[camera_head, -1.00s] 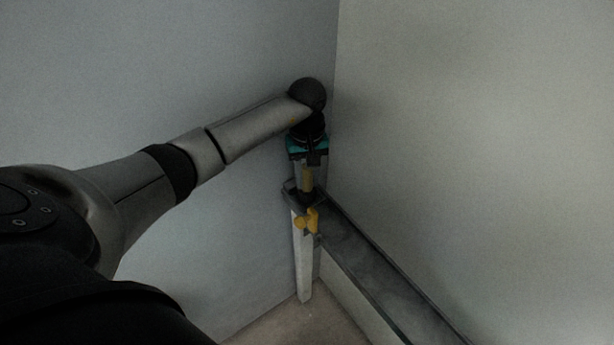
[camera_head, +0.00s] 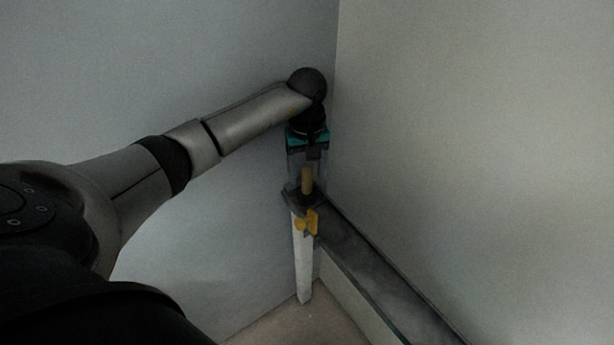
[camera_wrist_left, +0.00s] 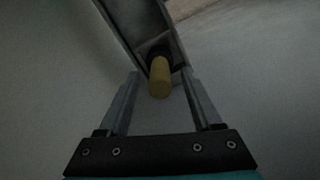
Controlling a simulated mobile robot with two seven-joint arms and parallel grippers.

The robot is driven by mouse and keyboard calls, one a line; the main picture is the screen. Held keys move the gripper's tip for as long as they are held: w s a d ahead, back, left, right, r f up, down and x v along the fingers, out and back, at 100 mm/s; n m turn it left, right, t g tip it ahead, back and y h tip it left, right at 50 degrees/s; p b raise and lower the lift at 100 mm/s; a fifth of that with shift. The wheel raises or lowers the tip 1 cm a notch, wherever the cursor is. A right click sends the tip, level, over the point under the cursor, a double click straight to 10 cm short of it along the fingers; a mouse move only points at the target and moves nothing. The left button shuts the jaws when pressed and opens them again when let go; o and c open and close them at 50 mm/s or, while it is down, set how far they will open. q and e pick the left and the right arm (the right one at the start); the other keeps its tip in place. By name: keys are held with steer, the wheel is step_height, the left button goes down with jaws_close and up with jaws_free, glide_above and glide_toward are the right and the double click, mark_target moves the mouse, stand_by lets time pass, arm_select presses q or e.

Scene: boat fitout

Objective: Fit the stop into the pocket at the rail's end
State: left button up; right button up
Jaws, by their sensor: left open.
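The stop (camera_head: 307,181) is a tan-yellow peg at the near-corner end of the grey rail (camera_head: 375,265). In the left wrist view the stop (camera_wrist_left: 160,80) has its far end at a dark pocket (camera_wrist_left: 158,48) in the end of the rail (camera_wrist_left: 128,18). It looks upright in the pocket; how deep it sits is hidden. My left gripper (camera_head: 307,187) is open above the rail's end. In the wrist view my left gripper (camera_wrist_left: 160,75) has a finger on each side of the stop, with gaps showing on both sides. My right gripper is out of view.
Two pale walls meet in a corner right behind my left gripper. A white post (camera_head: 302,262) with a yellow fitting (camera_head: 307,222) stands below the rail's end. The rail runs along the right wall (camera_head: 480,150) towards the lower right.

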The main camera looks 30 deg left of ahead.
arm_select(q)
step_height(320, 180, up, 13)
steer(key=p, duration=0.1)
steer(key=shift+f, duration=0.1)
